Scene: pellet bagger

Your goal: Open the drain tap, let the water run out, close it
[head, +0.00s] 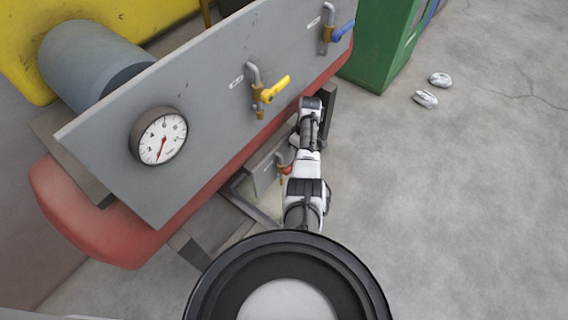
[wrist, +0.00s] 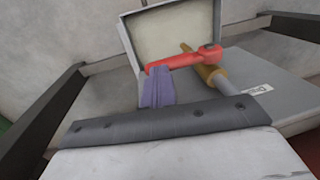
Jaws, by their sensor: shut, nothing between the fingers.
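The drain tap has a red lever (wrist: 185,60) on a brass body (wrist: 212,75), fed by a grey pipe beside a partly readable "Drain" label (wrist: 256,89). The lever lies crosswise to the pipe. My gripper (wrist: 157,88) is shut and empty, its purple-grey fingertips at the lever's free end; I cannot tell whether they touch. A pale open container (wrist: 135,45) lies beyond the tap's outlet. No running water can be made out. In the head view the small drain tap (head: 282,168) shows low beside my arm; my gripper is not clearly visible there.
A grey panel (head: 205,105) holds a pressure gauge (head: 158,136), a yellow-handled valve (head: 272,90) and a blue-handled valve (head: 340,31). A red tank (head: 85,215) lies under it. A green cabinet (head: 380,45) stands behind. The floor at right is open, with two pale lumps (head: 426,98).

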